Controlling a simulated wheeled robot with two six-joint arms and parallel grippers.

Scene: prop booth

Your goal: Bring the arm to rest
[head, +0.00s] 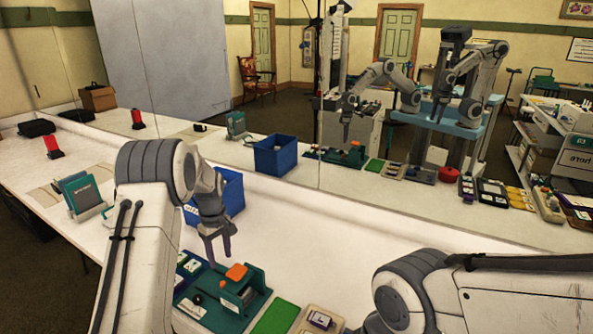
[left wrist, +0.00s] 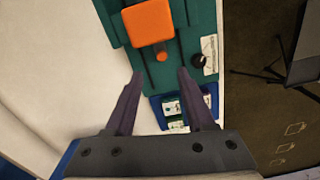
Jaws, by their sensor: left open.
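My left gripper (head: 217,245) hangs down in the head view, its two dark fingers spread apart with nothing between them. In the left wrist view the open fingers (left wrist: 160,74) point toward a green device. The green device (head: 256,300) has an orange block (head: 236,272) on top and lies on the white counter, below and just right of the gripper. In the left wrist view the orange block (left wrist: 150,22) is beyond the fingertips, apart from them. My right arm shows at lower right in the head view; its gripper is outside the frame.
A blue bin (head: 228,190) stands behind my left gripper. A green pad (head: 277,317) lies right of the device. A teal upright holder (head: 82,195) and a red item (head: 53,147) stand further left. A large mirror behind the counter reflects me and the room.

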